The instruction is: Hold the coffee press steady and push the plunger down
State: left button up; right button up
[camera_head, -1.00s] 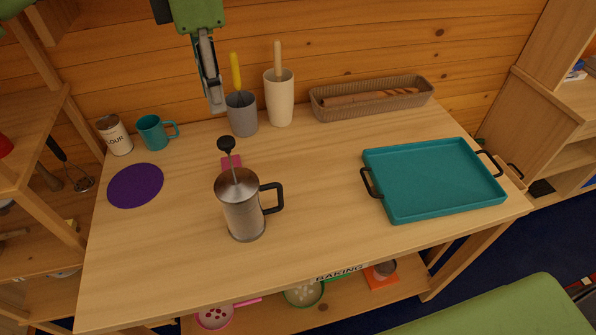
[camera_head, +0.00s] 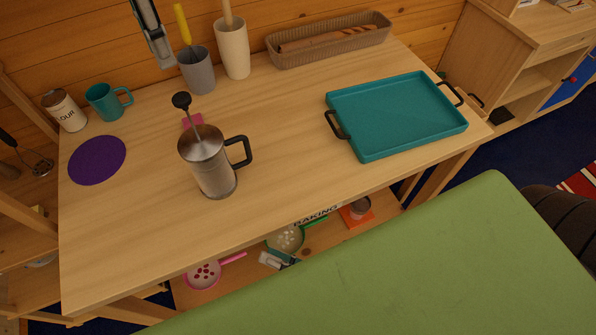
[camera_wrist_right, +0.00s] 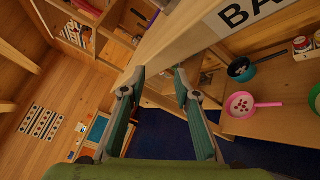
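The coffee press (camera_head: 214,165) stands upright on the table, a steel body and lid with a black handle on its right. Its plunger (camera_head: 182,101) is up, with the rod showing between the lid and the black knob. My left gripper (camera_head: 168,62) hangs at the top of the head view, behind the press and clear of it. Its fingers are seen edge-on, so their opening is unclear. My right gripper (camera_wrist_right: 159,76) is open and empty in the right wrist view. In the head view its fingertips (camera_head: 277,261) show low, in front of the table, apart from the press.
A teal tray (camera_head: 338,107) lies right of the press. A grey cup (camera_head: 198,74), a cream cup (camera_head: 233,52) and a bread basket (camera_head: 300,54) line the back. A purple mat (camera_head: 97,160), teal mug (camera_head: 103,103) and flour tin (camera_head: 66,113) are left. The front table is clear.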

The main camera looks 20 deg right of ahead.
notch_tip(320, 180, up, 4)
jog(key=w+d+n+y, duration=0.1)
jog(key=n, duration=0.4)
jog(key=n+t+h, duration=0.1)
jog(key=n+h, duration=0.1)
jog(key=n, duration=0.4)
send_near(250, 151)
jog(key=v, duration=0.3)
jog(key=shift+f, duration=0.35)
jog(key=shift+w+a+r, duration=0.1)
jog(key=shift+w, duration=0.1)
jog(key=x, duration=1.3)
jog(key=shift+w+r, duration=0.1)
jog(key=shift+r, duration=0.1)
grip_shut()
